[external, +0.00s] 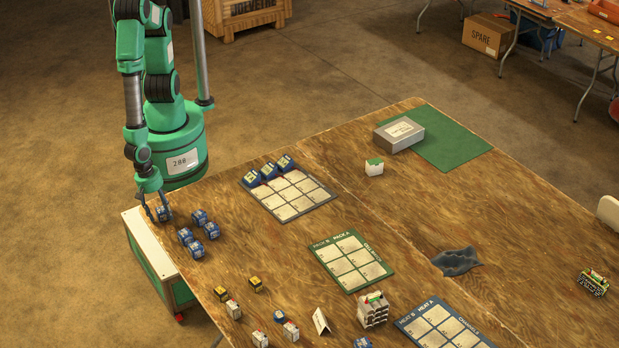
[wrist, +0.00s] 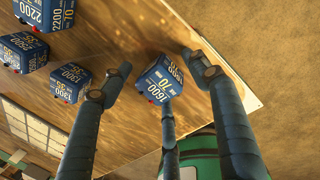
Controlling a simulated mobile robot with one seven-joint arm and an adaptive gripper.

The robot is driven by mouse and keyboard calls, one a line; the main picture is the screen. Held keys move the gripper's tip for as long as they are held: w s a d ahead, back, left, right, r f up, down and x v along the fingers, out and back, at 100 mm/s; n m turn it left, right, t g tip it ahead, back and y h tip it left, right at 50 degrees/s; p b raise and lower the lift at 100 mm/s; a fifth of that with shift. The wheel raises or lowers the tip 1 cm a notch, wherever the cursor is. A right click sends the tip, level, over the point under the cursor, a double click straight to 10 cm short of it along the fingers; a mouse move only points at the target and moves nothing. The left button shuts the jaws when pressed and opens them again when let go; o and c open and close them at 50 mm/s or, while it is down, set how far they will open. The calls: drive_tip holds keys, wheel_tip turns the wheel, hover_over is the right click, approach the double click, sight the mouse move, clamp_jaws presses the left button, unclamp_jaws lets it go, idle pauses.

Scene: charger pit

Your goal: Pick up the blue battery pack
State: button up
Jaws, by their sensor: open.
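A blue battery pack (external: 165,214) with white print stands at the table's left edge, at the tips of my gripper (external: 157,207). In the wrist view this pack (wrist: 157,82), marked 1600 and 70, sits between the spread fingers of my gripper (wrist: 159,74). The fingers are open, with gaps visible at the left and right of the pack. One middle finger reaches up to its lower edge; I cannot tell if it touches. More blue packs (external: 200,216) stand just to the right; in the wrist view they are at the upper left (wrist: 22,50).
A green-edged tray (external: 352,262), yellow-black blocks (external: 221,293) and white blocks (external: 233,310) are nearer the camera. A grey box (external: 399,134) stands at the back.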

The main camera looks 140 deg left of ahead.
sight(162, 210)
drive_tip(key=c, duration=1.3)
drive_tip(key=shift+c, duration=0.3)
drive_tip(key=shift+r, duration=0.15)
drive_tip(key=shift+r+p, duration=0.65)
drive_tip(key=shift+r, duration=0.2)
drive_tip(key=shift+r+p, duration=0.45)
drive_tip(key=shift+r, duration=0.4)
drive_tip(key=s+a, duration=0.3)
drive_tip(key=s, duration=0.4)
drive_tip(key=s+a+r, duration=0.1)
drive_tip(key=s+a, duration=0.3)
drive_tip(key=s, duration=0.3)
drive_tip(key=shift+a+r+p, duration=0.15)
drive_tip(key=shift+a+p, duration=0.15)
drive_tip(key=shift+p, duration=0.1)
drive_tip(key=shift+s, duration=0.1)
